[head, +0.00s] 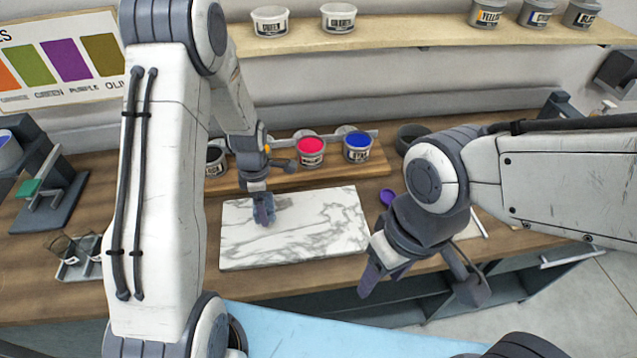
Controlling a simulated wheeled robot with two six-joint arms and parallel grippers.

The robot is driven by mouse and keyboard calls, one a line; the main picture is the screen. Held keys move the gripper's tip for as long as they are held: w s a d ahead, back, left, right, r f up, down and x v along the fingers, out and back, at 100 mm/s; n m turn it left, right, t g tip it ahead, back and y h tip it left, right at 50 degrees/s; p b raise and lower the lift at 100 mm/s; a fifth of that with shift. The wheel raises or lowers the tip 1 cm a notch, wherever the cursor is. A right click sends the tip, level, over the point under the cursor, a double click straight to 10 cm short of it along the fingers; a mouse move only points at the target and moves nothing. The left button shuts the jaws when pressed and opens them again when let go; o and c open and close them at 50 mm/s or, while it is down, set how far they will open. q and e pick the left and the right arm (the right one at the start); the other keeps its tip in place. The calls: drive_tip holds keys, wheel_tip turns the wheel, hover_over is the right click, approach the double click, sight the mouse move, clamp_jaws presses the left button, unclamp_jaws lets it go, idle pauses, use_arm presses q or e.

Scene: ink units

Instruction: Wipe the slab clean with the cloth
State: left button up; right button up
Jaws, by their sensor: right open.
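The white marble slab (325,243) with grey veins lies flat on the wooden bench in the head view. My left gripper (263,212) points down at the slab's upper left part, low over or touching its surface. A small blue-grey patch shows at its fingertips; I cannot tell whether this is the cloth or the fingers. No cloth shows clearly anywhere else. A greyish mark (283,202) lies on the slab just right of the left gripper. My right gripper (420,288) is open and empty, in front of the slab's right edge.
A red ink tin (311,151) and a blue ink tin (357,147) stand on a low wooden riser behind the slab. A purple dish (387,197) is right of the slab. Glasses on a tray (75,268) stand at the left. More tins line the upper shelf (400,38).

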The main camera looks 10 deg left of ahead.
use_arm(q)
drive_tip(key=shift+d+r+p, duration=0.1)
drive_tip(key=shift+r+p, duration=1.05)
drive_tip(key=shift+r, duration=0.75)
drive_tip(key=shift+f, duration=0.15)
